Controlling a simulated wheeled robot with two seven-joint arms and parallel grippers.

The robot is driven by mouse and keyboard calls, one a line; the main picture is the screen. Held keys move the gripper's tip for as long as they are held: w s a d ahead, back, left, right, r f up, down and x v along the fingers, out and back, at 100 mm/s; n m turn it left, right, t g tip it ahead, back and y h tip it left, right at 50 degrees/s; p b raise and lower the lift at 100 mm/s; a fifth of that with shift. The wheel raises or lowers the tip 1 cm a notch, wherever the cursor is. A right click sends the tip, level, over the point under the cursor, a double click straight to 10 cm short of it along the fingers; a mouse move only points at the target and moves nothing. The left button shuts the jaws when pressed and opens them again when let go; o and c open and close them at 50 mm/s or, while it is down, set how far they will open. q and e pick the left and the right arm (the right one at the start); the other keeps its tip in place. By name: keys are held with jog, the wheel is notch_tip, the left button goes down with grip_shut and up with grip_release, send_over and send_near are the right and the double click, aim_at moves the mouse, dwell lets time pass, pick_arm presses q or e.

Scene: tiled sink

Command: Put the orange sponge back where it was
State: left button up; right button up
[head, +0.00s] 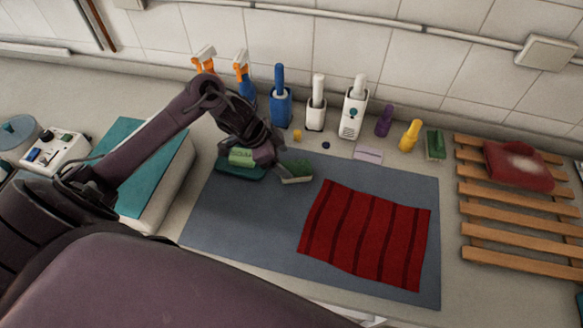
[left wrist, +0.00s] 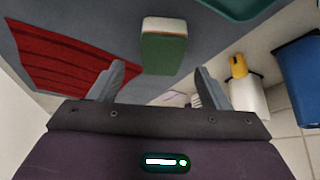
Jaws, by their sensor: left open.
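I see no clearly orange sponge. A sponge with a green face and a pale cream side (head: 297,173) lies on the blue-grey mat (head: 225,215), near its back edge. In the left wrist view this sponge (left wrist: 163,50) is ahead of and between my fingertips. My left gripper (head: 272,162) is open and empty, just left of the sponge in the head view; its spread fingers (left wrist: 158,78) show in the wrist view. A dark green tray (head: 243,174) with a light green block (head: 241,157) sits left of the gripper, partly hidden by it. My right gripper is not in view.
A striped red cloth (head: 365,236) covers the mat's right part. Several bottles and brushes, including a blue holder (head: 281,107), line the back wall. A wooden rack (head: 520,215) with a red cloth (head: 518,166) is at right. The mat's front left is clear.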

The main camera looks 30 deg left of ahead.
pick_arm(q)
jog(key=shift+b+v, duration=0.45)
jog(key=shift+v, duration=2.4)
jog(key=shift+w, duration=0.1)
